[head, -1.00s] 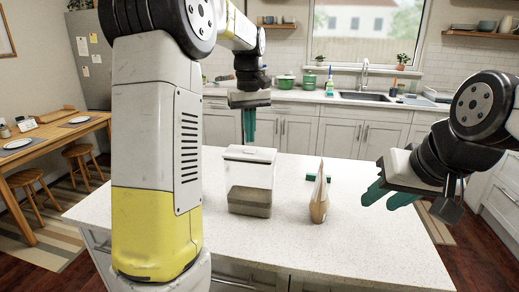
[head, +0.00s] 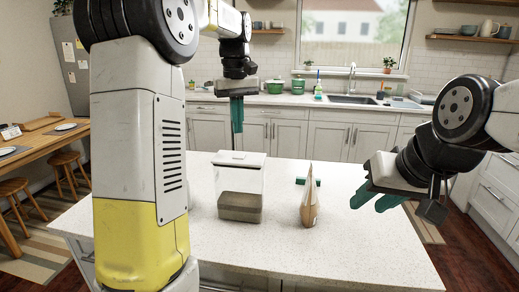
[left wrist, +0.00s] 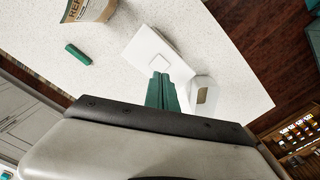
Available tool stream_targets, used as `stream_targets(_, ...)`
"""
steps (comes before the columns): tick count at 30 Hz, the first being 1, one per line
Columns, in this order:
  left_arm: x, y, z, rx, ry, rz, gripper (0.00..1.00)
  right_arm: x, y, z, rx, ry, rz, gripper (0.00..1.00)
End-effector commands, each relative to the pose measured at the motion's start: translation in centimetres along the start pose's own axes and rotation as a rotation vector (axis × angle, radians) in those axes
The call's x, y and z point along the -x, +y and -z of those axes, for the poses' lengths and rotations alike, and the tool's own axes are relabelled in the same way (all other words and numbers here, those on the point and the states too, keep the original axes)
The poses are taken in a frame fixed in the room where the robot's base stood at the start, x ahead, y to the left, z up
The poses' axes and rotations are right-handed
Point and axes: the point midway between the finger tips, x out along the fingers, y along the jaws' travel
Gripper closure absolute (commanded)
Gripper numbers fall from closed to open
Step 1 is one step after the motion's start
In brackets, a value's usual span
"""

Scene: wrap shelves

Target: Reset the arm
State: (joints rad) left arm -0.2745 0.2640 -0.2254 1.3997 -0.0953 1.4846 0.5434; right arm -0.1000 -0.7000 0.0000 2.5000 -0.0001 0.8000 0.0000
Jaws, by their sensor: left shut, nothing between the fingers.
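My right gripper (head: 374,196) hangs at the right, near the island's right edge. Its two green fingers look apart, with nothing between them.
The clear lidded container (head: 241,190) with brownish contents stands on the white island (head: 280,245). A brown paper bag (head: 309,203) stands right of it, with a green block (head: 307,181) behind. Wooden stools (head: 15,195) and a table are left.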

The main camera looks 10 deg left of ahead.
Motion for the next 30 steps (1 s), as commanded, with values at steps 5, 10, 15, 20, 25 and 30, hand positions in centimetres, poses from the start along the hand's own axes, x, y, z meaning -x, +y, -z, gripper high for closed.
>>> stream_targets(5, 0.9, -2.2, -3.2, -0.079, 0.047, -0.087, 1.0, 0.0, 0.0, 0.0, 0.0, 0.0, 0.0, 0.64)
stream_targets(10, 0.9, -4.8, -8.7, -0.212, 0.148, -0.196, 1.0, 0.0, 0.0, 0.0, 0.0, 0.0, 0.0, 0.64)
stream_targets(15, -0.6, -6.8, -14.5, -0.344, 0.276, -0.27, 1.0, 0.0, 0.0, 0.0, 0.0, 0.0, 0.0, 0.64)
stream_targets(20, -3.0, -8.2, -19.1, -0.445, 0.392, -0.3, 1.0, 0.0, 0.0, 0.0, 0.0, 0.0, 0.0, 0.64)
stream_targets(25, -5.1, -8.9, -21.6, -0.506, 0.469, -0.303, 1.0, 0.0, 0.0, 0.0, 0.0, 0.0, 0.0, 0.64)
stream_targets(30, -5.8, -9.1, -22.3, -0.524, 0.49, -0.302, 1.0, 0.0, 0.0, 0.0, 0.0, 0.0, 0.0, 0.64)
